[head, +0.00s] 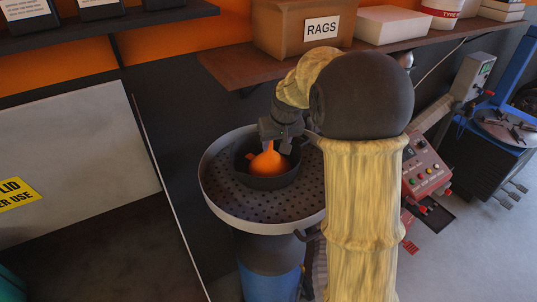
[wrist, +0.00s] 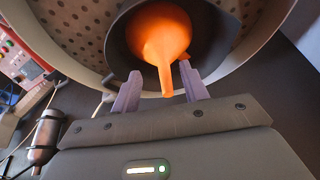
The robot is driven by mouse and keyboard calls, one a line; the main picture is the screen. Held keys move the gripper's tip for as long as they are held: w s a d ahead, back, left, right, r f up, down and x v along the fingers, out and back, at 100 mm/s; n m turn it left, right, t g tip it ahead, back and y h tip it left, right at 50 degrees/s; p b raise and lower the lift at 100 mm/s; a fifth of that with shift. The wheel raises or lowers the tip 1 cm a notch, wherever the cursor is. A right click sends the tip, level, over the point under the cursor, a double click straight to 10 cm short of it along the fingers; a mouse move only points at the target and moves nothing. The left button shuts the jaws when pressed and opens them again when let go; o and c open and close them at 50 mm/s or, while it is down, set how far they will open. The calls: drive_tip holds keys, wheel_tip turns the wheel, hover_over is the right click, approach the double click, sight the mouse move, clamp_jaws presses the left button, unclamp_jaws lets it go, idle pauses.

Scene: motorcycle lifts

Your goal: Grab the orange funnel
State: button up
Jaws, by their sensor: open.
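The orange funnel (head: 267,161) sits in a dark bowl (head: 272,182) on a round perforated tray (head: 222,203), with its narrow spout pointing up. In the wrist view the funnel (wrist: 160,35) is at the top centre, its spout reaching down between my two purple fingers. My gripper (head: 279,140) is open just above the funnel in the head view. In the wrist view my gripper (wrist: 158,90) has one finger on each side of the spout tip. The right finger is very close to the funnel; I cannot tell whether it touches.
The dark bowl's wall surrounds the funnel. A shelf (head: 228,72) above holds a box marked RAGS (head: 290,30) and a white box (head: 392,24). A red control panel (head: 425,168) stands at right. A light-coloured lid panel (head: 75,150) stands at left.

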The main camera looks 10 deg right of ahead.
drive_tip(key=shift+w, duration=0.25)
drive_tip(key=p, duration=0.2)
hover_over(270, 151)
drive_tip(key=shift+w+d+f, duration=0.1)
drive_tip(key=shift+w, duration=0.05)
drive_tip(key=shift+x, duration=1.4)
clamp_jaws()
